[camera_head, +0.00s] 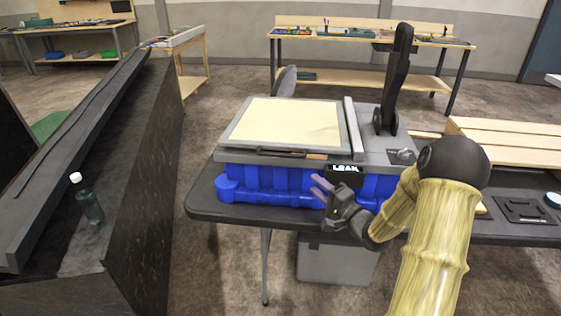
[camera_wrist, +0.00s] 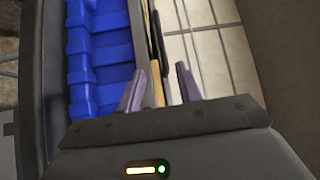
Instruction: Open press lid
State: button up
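The press (camera_head: 382,150) stands on a dark table, with a tall black upright lever (camera_head: 396,75) at its right. Its lid (camera_head: 282,122) is a flat cream panel in a grey frame and lies down. A dark handle bar (camera_head: 275,152) runs along the lid's front edge. My gripper (camera_head: 317,188) is in front of the press, just below the right part of that edge. In the wrist view its two purple fingers (camera_wrist: 160,75) are apart. A wooden strip and a dark bar show between them; I cannot tell whether they touch.
A blue ribbed crate (camera_head: 270,185) sits under the lid, close to my gripper; it also shows in the wrist view (camera_wrist: 100,55). A small "LEAK" display (camera_head: 345,173) is beside my fingers. Wooden slats (camera_head: 510,140) lie to the right.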

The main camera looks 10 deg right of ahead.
aim_at(281, 155)
jog(key=shift+s+r, duration=0.1)
jog(key=shift+a, duration=0.1)
jog(key=p+x, duration=0.1)
jog(key=x, duration=1.6)
jog(key=shift+w+a, duration=0.1)
jog(key=shift+w, duration=0.2)
grip_shut()
